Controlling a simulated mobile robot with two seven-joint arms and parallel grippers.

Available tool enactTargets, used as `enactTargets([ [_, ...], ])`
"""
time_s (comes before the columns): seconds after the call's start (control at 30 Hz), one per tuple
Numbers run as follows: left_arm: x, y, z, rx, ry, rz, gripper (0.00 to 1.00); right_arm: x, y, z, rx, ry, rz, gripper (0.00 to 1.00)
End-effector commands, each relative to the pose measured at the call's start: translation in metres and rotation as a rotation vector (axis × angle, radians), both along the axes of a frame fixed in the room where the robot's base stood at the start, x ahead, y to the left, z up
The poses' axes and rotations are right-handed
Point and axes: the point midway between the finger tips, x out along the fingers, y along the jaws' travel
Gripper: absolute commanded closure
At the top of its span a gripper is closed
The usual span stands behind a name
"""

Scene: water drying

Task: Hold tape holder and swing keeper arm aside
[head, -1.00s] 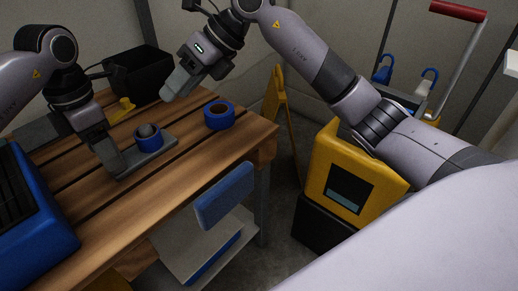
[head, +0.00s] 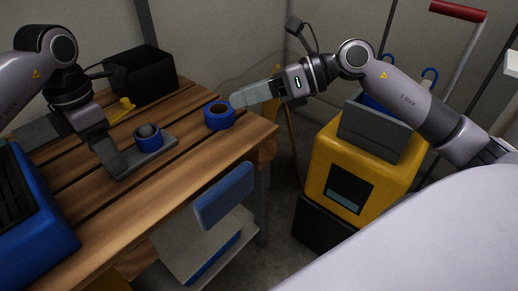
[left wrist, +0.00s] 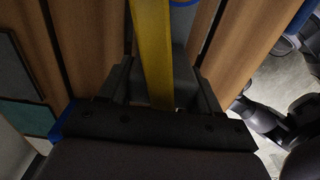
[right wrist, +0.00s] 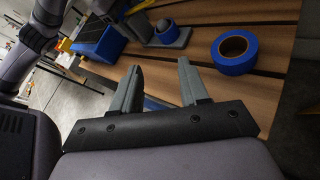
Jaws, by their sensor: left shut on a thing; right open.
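The grey tape holder (head: 166,144) lies on the wooden table with a blue tape roll (head: 148,143) around its post. My left gripper (head: 118,168) is shut on the holder's left end. A yellow bar, perhaps the keeper arm, runs between the fingers in the left wrist view (left wrist: 153,45). A yellow piece (head: 124,105) shows behind the gripper in the head view; its joint with the holder is hidden. My right gripper (head: 238,100) is empty, just right of a loose blue tape roll (head: 219,122); its open fingers show in the right wrist view (right wrist: 160,66).
A black bin (head: 143,75) stands at the table's back. A blue case (head: 40,225) is at the near left. A yellow machine (head: 345,165) stands right of the table. The wooden table top (head: 190,165) is clear in front of the loose roll.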

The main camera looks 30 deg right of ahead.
Motion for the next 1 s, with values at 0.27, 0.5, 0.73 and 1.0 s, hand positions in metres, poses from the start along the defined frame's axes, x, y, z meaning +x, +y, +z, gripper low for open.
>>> enactTargets([
  [0.27, 0.0, 0.0, 0.0, -0.001, 0.0, 0.0, 0.7, -0.026, -0.01, 0.006, 0.017, -0.07, -0.019, 0.56],
  [0.5, 0.0, 0.0, 0.0, -0.001, 0.0, 0.0, 0.7, -0.046, -0.009, 0.011, 0.02, -0.117, -0.025, 0.56],
  [0.73, 0.0, 0.0, 0.0, -0.001, 0.0, 0.0, 0.7, -0.063, 0.0, 0.015, 0.038, -0.136, -0.033, 0.56],
  [1.0, 0.0, 0.0, 0.0, -0.001, 0.0, 0.0, 0.7, -0.057, 0.006, 0.016, 0.375, 0.031, -0.186, 0.56],
])
